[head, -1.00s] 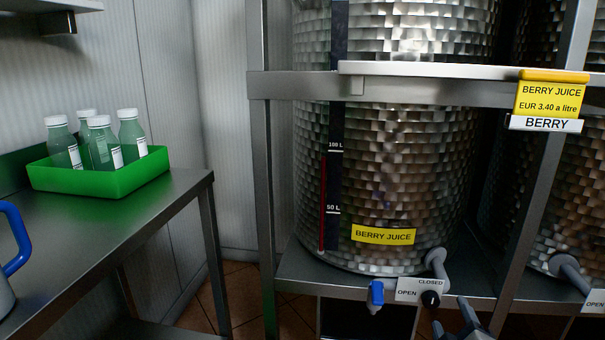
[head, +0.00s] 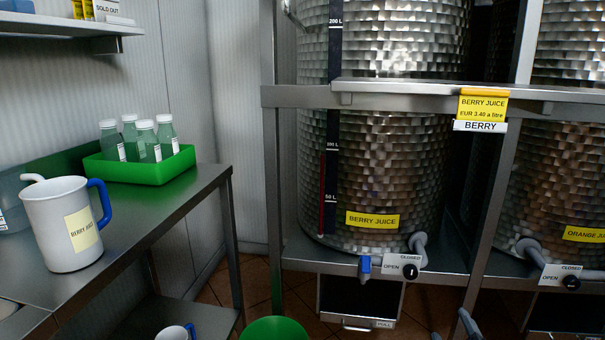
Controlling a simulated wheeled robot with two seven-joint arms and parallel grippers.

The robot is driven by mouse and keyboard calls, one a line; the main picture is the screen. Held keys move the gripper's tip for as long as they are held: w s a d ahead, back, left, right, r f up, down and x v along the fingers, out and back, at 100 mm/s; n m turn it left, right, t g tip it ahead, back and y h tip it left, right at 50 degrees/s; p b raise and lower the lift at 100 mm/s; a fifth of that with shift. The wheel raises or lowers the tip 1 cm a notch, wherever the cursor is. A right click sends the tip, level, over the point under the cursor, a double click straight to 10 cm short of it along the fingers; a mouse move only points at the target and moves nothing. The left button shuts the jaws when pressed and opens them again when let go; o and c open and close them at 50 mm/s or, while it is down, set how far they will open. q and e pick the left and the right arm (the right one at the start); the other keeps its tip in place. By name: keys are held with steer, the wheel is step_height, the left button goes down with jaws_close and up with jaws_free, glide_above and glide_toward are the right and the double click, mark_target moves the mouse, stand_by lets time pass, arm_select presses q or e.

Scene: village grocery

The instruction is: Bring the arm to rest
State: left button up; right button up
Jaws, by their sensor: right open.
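My right gripper (head: 452,331) shows only at the bottom edge of the head view, right of centre. Its two dark fingertips stand apart, and I see nothing between them. It is below and to the right of the berry juice tank's tap, with its black knob (head: 410,271), and is apart from it in the picture. The rest of the right arm is out of the frame. My left gripper is not in view.
The steel tank rack (head: 450,297) fills the right side. A steel table (head: 150,209) at left holds a white jug (head: 62,222) and a green crate (head: 150,171) of bottles. A green rounded object (head: 274,331) and another jug (head: 175,333) show at the bottom edge.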

steer(key=s+a+f+m+g+y+b, duration=0.1)
steer(key=s+a+f+m+g+y, duration=0.3)
steer(key=s+a, duration=0.55)
steer(key=s+a+f+m+g+y+b, duration=0.1)
steer(key=s+a+f+m+g+y, duration=0.3)
steer(key=s+a, duration=0.5)
arm_select(q)
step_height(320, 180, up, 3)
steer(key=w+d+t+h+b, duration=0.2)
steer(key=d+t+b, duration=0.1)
steer(key=b, duration=0.2)
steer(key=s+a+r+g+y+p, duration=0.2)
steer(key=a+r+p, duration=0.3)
steer(key=p, duration=1.7)
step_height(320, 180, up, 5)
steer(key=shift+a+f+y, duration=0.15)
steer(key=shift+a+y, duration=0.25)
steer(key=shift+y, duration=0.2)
arm_select(e)
steer(key=s+d+r+t+h, duration=0.1)
steer(key=d+r, duration=0.3)
steer(key=r, duration=0.9)
steer(key=shift+s+d+n+t+h, duration=0.15)
steer(key=shift+s+n+t+h, duration=0.15)
steer(key=shift+s+t+h, duration=0.15)
